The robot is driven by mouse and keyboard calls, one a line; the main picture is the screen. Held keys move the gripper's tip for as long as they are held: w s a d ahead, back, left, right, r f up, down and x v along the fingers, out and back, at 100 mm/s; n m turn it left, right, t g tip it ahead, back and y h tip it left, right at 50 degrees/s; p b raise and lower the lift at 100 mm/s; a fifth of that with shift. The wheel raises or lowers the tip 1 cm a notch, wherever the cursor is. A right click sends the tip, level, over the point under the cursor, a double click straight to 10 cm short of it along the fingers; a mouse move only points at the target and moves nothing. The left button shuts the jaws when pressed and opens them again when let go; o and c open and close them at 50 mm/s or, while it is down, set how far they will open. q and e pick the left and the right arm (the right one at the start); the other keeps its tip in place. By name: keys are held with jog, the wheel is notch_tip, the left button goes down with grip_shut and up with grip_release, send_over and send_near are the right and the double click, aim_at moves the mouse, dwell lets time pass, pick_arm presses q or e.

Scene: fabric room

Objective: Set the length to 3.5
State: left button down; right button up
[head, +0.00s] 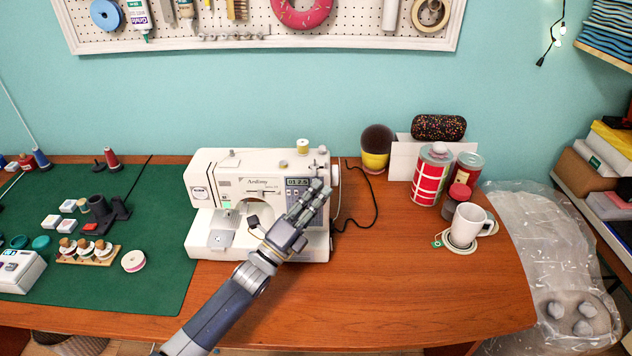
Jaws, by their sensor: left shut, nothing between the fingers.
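A white sewing machine (225,168) stands on the wooden table, its front facing me. Its small display (297,182) is on the upper right of the front and shows small digits, which look like 01 and 2.5 or 2.6. My left gripper (317,190) is shut and empty. Its fingers point up and to the right, with the tips just below and right of the display. The gripper hides the lower right front of the machine and part of the controls there. I cannot tell if the fingertips touch the panel. My right gripper is not in view.
A green mat (160,285) with spools, blocks and a dark holder lies to the left. Red tins (431,178) and a white mug (466,223) stand to the right. A black cable (373,205) runs beside the machine. The table front right is clear.

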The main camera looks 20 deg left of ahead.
pick_arm(q)
jog(key=shift+s, duration=0.1)
jog(key=shift+s+d+p, duration=0.2)
jog(key=shift+s+p, duration=0.15)
jog(key=shift+s, duration=0.25)
jog(key=shift+w, duration=0.1)
dwell(0.4)
jog(key=shift+w+a+b, duration=0.15)
jog(key=shift+w+b, duration=0.25)
jog(key=shift+w+a, duration=0.1)
jog(key=shift+w, duration=0.1)
dwell(0.4)
jog(key=shift+s+d, duration=0.25)
jog(key=shift+s, duration=0.45)
